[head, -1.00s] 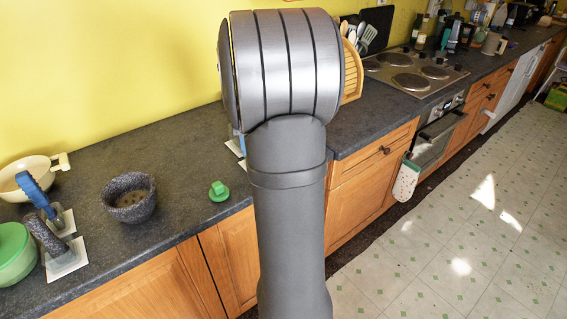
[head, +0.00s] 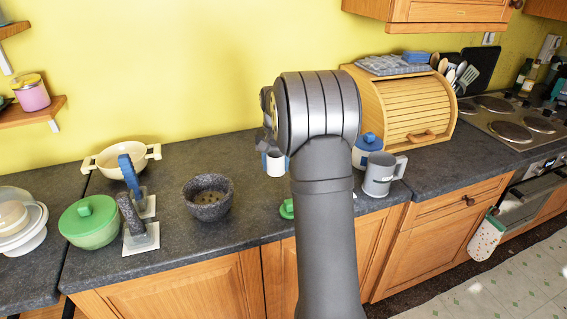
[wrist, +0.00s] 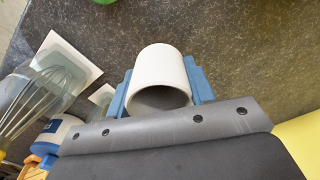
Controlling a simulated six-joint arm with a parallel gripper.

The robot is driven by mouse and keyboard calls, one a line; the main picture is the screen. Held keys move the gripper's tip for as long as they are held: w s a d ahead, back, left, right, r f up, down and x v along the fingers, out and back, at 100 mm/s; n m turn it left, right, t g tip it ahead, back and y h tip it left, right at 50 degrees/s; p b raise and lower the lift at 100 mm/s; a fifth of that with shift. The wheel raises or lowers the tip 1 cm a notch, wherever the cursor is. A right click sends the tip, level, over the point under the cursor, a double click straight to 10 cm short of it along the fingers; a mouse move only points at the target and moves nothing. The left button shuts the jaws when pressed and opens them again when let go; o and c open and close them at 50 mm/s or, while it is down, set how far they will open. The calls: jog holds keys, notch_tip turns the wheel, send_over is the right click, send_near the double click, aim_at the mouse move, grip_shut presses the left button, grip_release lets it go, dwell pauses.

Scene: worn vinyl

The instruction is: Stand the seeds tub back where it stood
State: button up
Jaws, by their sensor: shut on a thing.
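My gripper (head: 275,153) is shut on a white, round-walled tub (head: 276,165), held above the counter left of the blue-lidded pot. The tub also shows in the wrist view (wrist: 162,68), clasped between two blue finger pads, with a dark opening facing my gripper (wrist: 162,92). No lettering can be read on it, so I cannot tell from a label that it is the seeds tub. My arm hides part of the counter behind and below it. A pink tub with a yellow lid (head: 32,95) stands on the wall shelf.
On the dark counter (head: 240,240) stand a stone bowl (head: 207,208), a green lidded pot (head: 90,235), a blue-lidded white pot (head: 366,157) and a grey mug (head: 379,183). A small green object (head: 287,210) sits by the front edge. A roll-top bread bin (head: 412,108) stands behind.

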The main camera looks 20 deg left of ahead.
send_over(277, 189)
jog(key=shift+s+f, duration=0.1)
jog(key=shift+f, duration=2.8)
jog(key=shift+f, duration=0.65)
jog(key=o, duration=1.3)
jog(key=shift+r, duration=4.05)
